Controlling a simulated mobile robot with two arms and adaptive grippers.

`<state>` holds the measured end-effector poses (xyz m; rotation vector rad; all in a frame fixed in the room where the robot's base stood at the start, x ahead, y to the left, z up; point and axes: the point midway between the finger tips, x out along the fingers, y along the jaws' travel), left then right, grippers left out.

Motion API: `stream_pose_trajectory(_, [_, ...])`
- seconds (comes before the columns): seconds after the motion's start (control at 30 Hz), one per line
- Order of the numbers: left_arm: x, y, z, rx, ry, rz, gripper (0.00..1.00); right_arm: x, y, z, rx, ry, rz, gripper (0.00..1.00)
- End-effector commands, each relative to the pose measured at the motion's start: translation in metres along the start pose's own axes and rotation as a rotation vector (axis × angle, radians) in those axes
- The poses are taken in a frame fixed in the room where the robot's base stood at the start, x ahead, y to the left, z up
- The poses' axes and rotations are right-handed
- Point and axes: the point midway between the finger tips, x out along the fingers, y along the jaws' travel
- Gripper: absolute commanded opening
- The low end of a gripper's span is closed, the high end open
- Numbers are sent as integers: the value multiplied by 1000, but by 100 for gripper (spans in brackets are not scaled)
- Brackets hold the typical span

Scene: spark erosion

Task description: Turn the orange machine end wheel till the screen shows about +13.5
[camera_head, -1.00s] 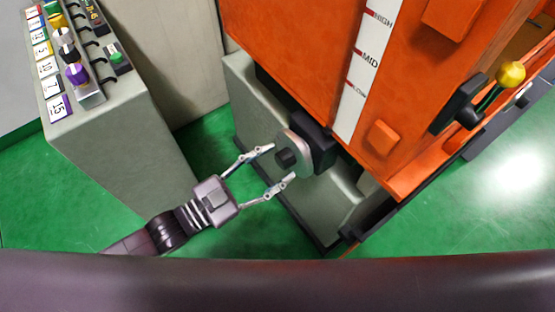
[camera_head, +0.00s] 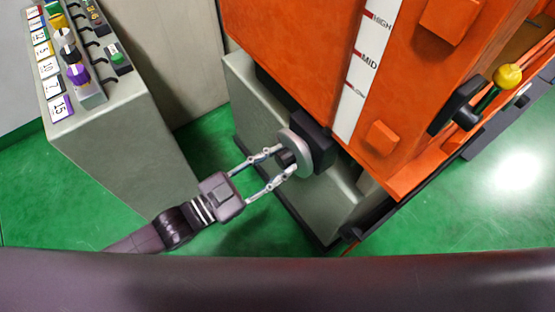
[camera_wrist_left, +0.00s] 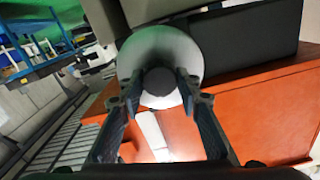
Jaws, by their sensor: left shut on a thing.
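The end wheel (camera_head: 301,142) is a grey disc with a dark central hub (camera_head: 286,158), on a black block at the end of the orange machine (camera_head: 285,60). My left gripper (camera_head: 286,163) reaches it from the lower left, its fingers closed on the hub. In the left wrist view the wheel (camera_wrist_left: 160,45) faces me and the fingers stand on both sides of the dark hub (camera_wrist_left: 160,82). My right gripper is not in view.
A grey console (camera_head: 125,140) with coloured knobs and number labels stands at left. A LOW–MID–HIGH scale (camera_head: 360,75) and a yellow-tipped lever (camera_head: 508,76) are on the machine. Green floor (camera_head: 215,125) lies open between console and machine.

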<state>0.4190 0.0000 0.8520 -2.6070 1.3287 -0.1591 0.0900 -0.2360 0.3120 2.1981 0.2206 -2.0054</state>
Motion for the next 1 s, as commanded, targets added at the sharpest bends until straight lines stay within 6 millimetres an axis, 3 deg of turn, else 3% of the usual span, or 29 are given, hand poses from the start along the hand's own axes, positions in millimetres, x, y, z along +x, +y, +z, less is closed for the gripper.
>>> stream_pose_trajectory(0.3, [0,0,0,-67,-1,1,7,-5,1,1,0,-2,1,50])
stream_pose_trajectory(0.33, [0,0,0,-67,-1,1,32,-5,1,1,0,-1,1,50])
stream_pose_trajectory(0.5, [0,0,0,-66,-1,0,49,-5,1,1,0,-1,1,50])
stream_pose_trajectory(0.87, [0,0,0,-65,-1,0,49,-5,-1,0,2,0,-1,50])
stream_pose_trajectory(1.0, [-9,0,1,-65,-3,0,49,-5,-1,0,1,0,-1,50])
